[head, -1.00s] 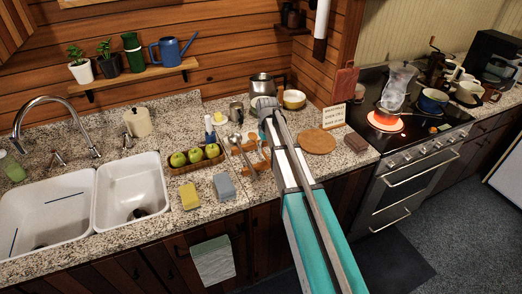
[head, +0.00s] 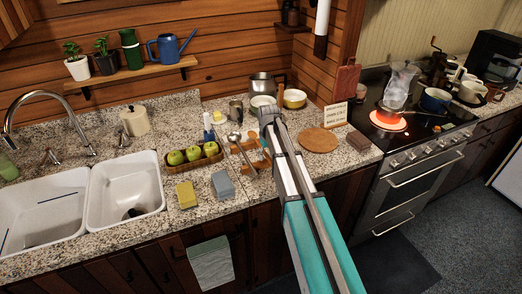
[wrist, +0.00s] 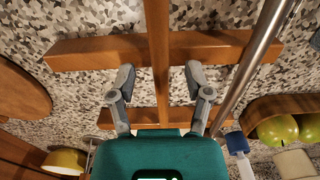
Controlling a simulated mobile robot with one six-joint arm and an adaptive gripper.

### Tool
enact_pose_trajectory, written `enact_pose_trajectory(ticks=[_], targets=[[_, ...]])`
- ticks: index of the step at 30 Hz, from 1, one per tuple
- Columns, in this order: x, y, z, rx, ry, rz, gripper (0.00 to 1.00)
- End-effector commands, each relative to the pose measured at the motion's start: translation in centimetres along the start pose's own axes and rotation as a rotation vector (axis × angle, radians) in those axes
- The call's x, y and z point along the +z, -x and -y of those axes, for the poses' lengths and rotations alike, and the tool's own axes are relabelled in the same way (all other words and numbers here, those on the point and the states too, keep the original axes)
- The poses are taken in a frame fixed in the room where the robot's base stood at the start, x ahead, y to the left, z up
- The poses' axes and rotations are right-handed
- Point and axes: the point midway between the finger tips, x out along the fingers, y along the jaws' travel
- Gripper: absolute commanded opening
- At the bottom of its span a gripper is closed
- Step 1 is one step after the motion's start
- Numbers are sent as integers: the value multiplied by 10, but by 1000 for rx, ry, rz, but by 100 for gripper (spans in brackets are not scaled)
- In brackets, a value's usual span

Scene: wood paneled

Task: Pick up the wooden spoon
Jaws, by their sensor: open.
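The wooden spoon shows in the wrist view as a long brown handle (wrist: 158,45) running up the picture between my fingers. It crosses the wooden crossbars of a rack (wrist: 90,53). My gripper (wrist: 160,82) is open, with one finger on each side of the handle. I see no clear contact between the fingers and the handle. The spoon's lower part is hidden behind my gripper body. In the head view, my gripper (head: 268,112) is over the counter, and my arm hides much of the rack and spoon.
A metal utensil (wrist: 250,65) lies close right of the spoon in the wrist view. The apple tray (head: 172,169), yellow sponge (head: 186,195) and blue sponge (head: 223,185) are left of my arm. A round board (head: 316,141) is to its right.

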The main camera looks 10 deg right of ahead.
Motion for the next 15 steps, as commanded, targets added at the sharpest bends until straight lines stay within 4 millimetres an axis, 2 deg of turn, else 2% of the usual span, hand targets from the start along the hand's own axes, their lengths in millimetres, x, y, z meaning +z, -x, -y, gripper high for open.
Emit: enact_pose_trajectory(ticks=[15], targets=[[0,0,0,0,0,0,64]])
